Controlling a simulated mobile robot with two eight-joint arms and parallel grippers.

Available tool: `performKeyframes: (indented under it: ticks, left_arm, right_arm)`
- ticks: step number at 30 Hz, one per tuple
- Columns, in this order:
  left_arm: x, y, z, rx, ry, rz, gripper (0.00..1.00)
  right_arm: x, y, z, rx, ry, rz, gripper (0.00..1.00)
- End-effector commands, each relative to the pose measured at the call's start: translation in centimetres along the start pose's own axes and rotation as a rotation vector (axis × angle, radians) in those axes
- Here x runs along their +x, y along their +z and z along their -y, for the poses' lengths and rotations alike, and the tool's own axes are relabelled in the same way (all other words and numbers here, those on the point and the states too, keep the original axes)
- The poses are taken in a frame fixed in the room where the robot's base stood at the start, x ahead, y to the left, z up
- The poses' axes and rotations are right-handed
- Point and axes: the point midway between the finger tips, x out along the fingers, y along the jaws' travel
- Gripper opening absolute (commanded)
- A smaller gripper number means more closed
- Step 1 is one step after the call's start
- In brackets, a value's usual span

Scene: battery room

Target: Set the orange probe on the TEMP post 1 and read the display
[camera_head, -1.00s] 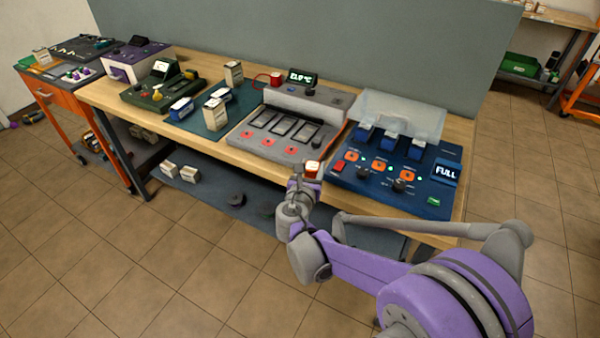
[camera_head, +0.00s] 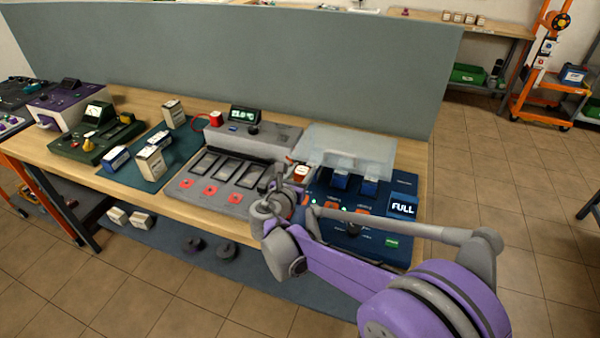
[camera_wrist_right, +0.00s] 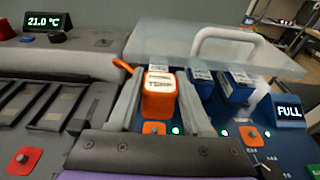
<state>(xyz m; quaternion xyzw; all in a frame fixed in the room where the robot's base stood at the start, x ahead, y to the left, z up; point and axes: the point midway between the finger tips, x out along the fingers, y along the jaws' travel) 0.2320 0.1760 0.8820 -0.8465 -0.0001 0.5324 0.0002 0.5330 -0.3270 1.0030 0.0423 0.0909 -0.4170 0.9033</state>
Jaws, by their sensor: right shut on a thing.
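My right gripper (camera_wrist_right: 157,100) is shut on the orange probe (camera_wrist_right: 158,103), a block with a white printed label on top and a short orange loop beside it. In the head view the probe (camera_head: 301,173) shows above the blue unit's left edge, by the grey tester (camera_head: 190,199). Its lower end is hidden, so I cannot tell whether it touches anything. The tester's display (camera_head: 245,116) reads about 21.0 °C, clearer in the wrist view (camera_wrist_right: 46,22). Several red pads (camera_head: 210,190) line the tester's front. I cannot make out which post is TEMP post 1. My left gripper is out of view.
The blue unit (camera_head: 372,243) has a FULL screen (camera_head: 402,207), blue packs (camera_head: 368,187) and a raised clear cover (camera_head: 355,147). A green meter (camera_head: 95,140) and boxes stand left.

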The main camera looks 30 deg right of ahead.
Motion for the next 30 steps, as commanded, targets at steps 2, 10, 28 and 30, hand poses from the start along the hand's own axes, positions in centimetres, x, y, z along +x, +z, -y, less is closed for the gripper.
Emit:
performKeyframes:
  ticks: [2,10,28,30]
  left_arm:
    - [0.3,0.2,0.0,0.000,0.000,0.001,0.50]
    - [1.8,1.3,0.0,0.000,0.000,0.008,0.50]
    - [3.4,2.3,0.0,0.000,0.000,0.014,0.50]
    - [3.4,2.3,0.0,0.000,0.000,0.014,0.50]
  right_arm:
    - [0.1,-0.5,0.0,-0.001,0.000,0.000,0.00]
    - [0.6,-2.9,0.0,-0.001,0.000,0.000,0.00]
    - [1.1,-5.5,0.0,-0.001,0.001,0.000,0.00]
    - [1.1,-5.5,0.0,-0.001,0.001,0.000,0.00]
